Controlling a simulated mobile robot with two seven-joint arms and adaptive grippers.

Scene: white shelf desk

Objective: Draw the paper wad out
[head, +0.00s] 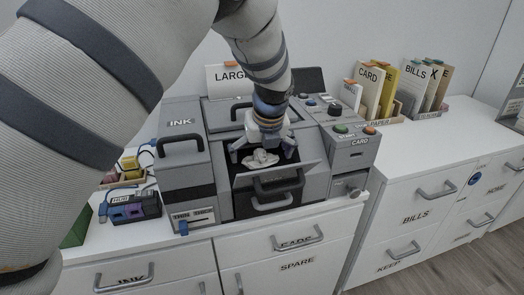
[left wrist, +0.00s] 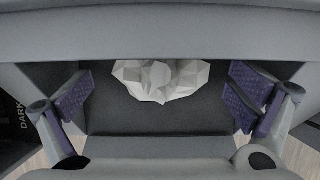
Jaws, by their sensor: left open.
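The paper wad (head: 261,158) is a crumpled, faceted white lump inside the open front compartment of the grey machine (head: 225,116). In the left wrist view the wad (left wrist: 160,80) lies against the far side of the dark compartment (left wrist: 115,118). My left gripper (head: 262,154) reaches down from above over the compartment. Its purple finger pads (left wrist: 160,100) are spread wide, one on each side of the wad, with a gap to it on both sides. The gripper is empty. My right gripper is not in view.
The compartment's front wall with a handle (head: 272,203) stands in front of the wad. Folders (head: 372,85) stand farther right. White drawers (head: 300,240) are below.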

